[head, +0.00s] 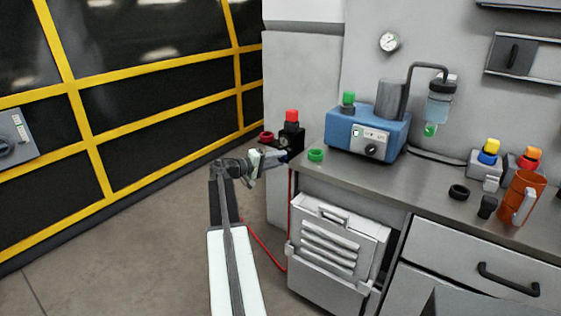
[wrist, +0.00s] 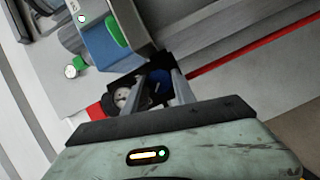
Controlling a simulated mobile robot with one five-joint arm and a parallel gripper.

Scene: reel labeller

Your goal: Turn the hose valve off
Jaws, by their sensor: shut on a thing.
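The black valve and regulator unit (head: 291,138), with a red knob on top and a small gauge, stands at the left end of the bench in the head view. My gripper (head: 277,158) reaches to its lower front. In the wrist view the valve's blue handle (wrist: 160,77) lies between the fingertips of my gripper (wrist: 156,92), which is shut on it. The black body and white gauge face (wrist: 122,97) show beside the left finger. A red hose (head: 264,250) hangs below the unit. The exact angle of the handle is partly hidden by the fingers.
A louvred panel (head: 335,242) is on the bench front. Yellow-framed dark panels stand left; floor between is clear.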

